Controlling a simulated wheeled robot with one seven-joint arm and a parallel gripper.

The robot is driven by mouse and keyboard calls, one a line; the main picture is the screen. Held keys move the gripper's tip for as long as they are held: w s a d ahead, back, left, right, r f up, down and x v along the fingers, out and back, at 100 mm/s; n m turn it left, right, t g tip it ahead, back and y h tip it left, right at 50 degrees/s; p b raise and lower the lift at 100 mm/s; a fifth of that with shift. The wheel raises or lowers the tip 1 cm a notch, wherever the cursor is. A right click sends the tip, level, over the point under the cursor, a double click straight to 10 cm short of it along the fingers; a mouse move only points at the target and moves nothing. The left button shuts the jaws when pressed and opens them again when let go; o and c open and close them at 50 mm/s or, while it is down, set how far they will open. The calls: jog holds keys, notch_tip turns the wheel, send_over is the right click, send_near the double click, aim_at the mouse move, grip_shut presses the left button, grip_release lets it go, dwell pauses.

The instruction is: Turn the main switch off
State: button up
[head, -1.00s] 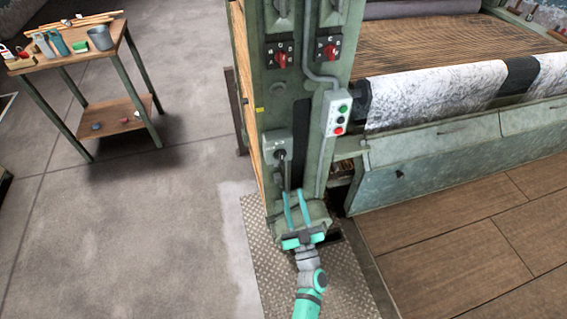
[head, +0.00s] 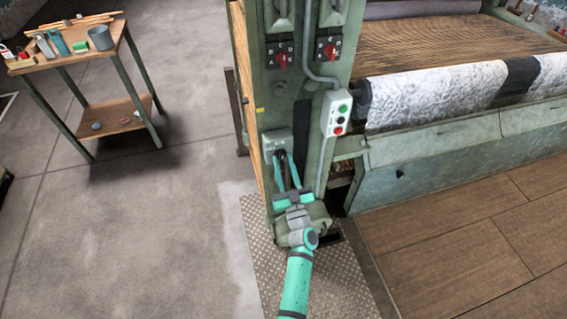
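A grey switch box (head: 277,140) with a dark handle (head: 282,157) is mounted low on the green machine column. My gripper (head: 284,165) is in front of this box, its two teal fingers pointing up at it. The fingers are apart, one on each side of the dark handle; I cannot tell whether they touch it. Two red rotary switches, a left one (head: 281,60) and a right one (head: 331,52), sit higher on the column on dark plates. No label readable here tells which one is the main switch.
A push-button box (head: 338,113) with green and red buttons hangs right of the gripper on a grey conduit. The machine's green trough (head: 440,155) is to the right. A wooden side table (head: 60,60) with tools stands left. The floor between is clear.

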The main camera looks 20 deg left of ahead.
jog(key=shift+w, duration=0.1)
jog(key=shift+c, duration=0.6)
grip_shut()
jog(key=shift+n+y, duration=0.3)
jog(key=shift+n, duration=0.3)
jog(key=n+g+y, duration=0.1)
jog(key=n, duration=0.1)
jog(key=n+g+y, duration=0.1)
jog(key=n, duration=0.2)
jog(key=n+g, duration=0.1)
jog(key=n, duration=0.2)
jog(key=shift+a+g+y, duration=0.15)
jog(key=shift+g+y, duration=0.25)
jog(key=n+g, duration=0.1)
jog(key=n, duration=0.3)
jog(key=n+g, duration=0.2)
jog(key=n, duration=0.2)
jog(key=shift+s+a+f, duration=0.15)
jog(key=shift+s+f, duration=0.05)
jog(key=n+g, duration=0.1)
jog(key=n, duration=0.1)
jog(key=n+g+h, duration=0.1)
jog(key=n, duration=0.2)
jog(key=shift+f, duration=0.15)
jog(key=shift+o, duration=0.6)
grip_release()
